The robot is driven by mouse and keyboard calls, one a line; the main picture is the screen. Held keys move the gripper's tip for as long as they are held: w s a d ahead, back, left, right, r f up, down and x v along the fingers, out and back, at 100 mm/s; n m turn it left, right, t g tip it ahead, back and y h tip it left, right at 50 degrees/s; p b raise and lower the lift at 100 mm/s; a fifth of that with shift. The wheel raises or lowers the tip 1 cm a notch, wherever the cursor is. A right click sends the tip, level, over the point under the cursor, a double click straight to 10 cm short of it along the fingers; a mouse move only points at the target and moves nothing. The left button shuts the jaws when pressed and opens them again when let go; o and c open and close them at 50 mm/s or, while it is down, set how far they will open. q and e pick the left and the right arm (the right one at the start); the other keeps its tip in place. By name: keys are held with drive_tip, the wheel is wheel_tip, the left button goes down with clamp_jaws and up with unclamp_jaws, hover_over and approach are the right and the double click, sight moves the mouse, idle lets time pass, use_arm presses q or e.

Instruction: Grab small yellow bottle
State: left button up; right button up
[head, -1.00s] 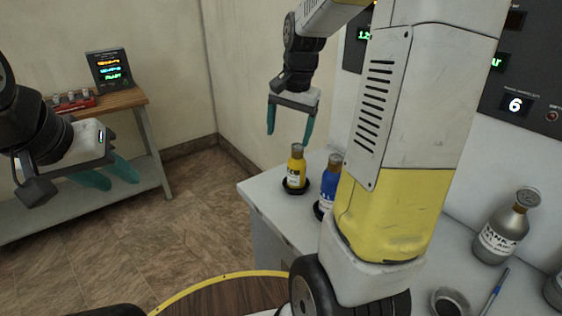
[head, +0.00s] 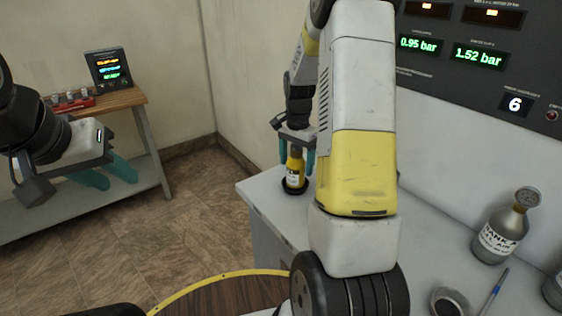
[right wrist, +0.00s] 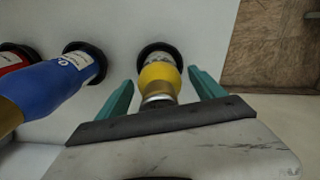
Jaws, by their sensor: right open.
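The small yellow bottle (head: 294,172) stands upright on a dark round base near the left corner of the white counter (head: 262,200). My right gripper (head: 297,160) points down over it, open, with a teal finger on either side. In the right wrist view the yellow bottle (right wrist: 160,77) sits between the open fingers of my right gripper (right wrist: 163,88), with gaps on both sides. My left gripper (head: 107,172) is open and empty at the left, away from the counter.
A blue bottle (right wrist: 52,85) and a red bottle (right wrist: 12,60) stand beside the yellow one in the right wrist view; my right arm hides them in the head view. Floor lies beyond the left edge.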

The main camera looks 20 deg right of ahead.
drive_tip(key=shift+f, duration=0.5)
clamp_jaws()
drive_tip(key=shift+r, duration=0.15)
